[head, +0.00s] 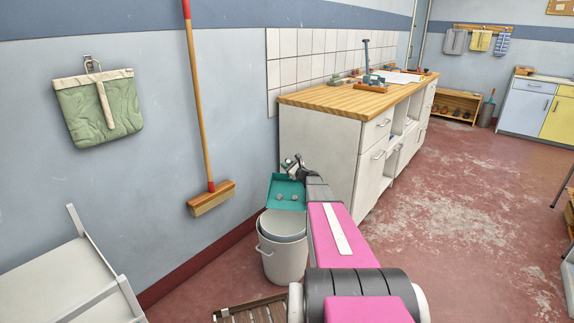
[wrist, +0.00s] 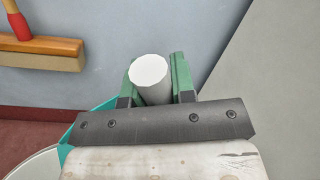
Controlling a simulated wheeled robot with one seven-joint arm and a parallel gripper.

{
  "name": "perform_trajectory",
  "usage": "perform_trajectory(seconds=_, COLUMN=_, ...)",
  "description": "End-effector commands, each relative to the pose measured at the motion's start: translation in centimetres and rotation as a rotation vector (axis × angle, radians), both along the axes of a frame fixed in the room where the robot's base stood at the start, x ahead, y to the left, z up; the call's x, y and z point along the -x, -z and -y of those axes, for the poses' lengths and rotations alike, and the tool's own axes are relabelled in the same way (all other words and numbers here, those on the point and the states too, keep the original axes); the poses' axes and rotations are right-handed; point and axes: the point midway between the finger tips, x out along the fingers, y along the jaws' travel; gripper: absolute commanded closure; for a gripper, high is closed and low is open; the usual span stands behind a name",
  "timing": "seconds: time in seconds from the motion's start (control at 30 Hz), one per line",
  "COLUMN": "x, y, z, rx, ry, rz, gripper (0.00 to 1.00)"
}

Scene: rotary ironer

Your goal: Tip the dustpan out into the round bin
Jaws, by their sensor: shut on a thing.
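The teal dustpan (head: 287,182) is above the far side of the round bin in the head view, with small grey lumps (head: 279,197) lying in it. Its edge also shows at the lower left of the wrist view (wrist: 76,136). My gripper (wrist: 153,78) is shut on the dustpan's pale round handle (wrist: 150,70), which stands between the two green fingers. In the head view my gripper (head: 295,164) is at the dustpan's back, partly hidden by my arm. The round bin (head: 284,263) is pale grey and stands upright on the floor. Its bottom inside is hidden.
A white cabinet with a wooden top (head: 335,97) stands close on the right. A broom (head: 210,198) and a green bag (head: 98,108) hang on the left wall. Open floor lies right.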

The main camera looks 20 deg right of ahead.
Motion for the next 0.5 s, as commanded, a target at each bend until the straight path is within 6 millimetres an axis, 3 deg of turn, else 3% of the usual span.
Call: perform_trajectory(seconds=0.5, x=4.0, y=-1.0, z=-2.0, rx=0.073, ry=0.001, rz=0.148, gripper=1.00)
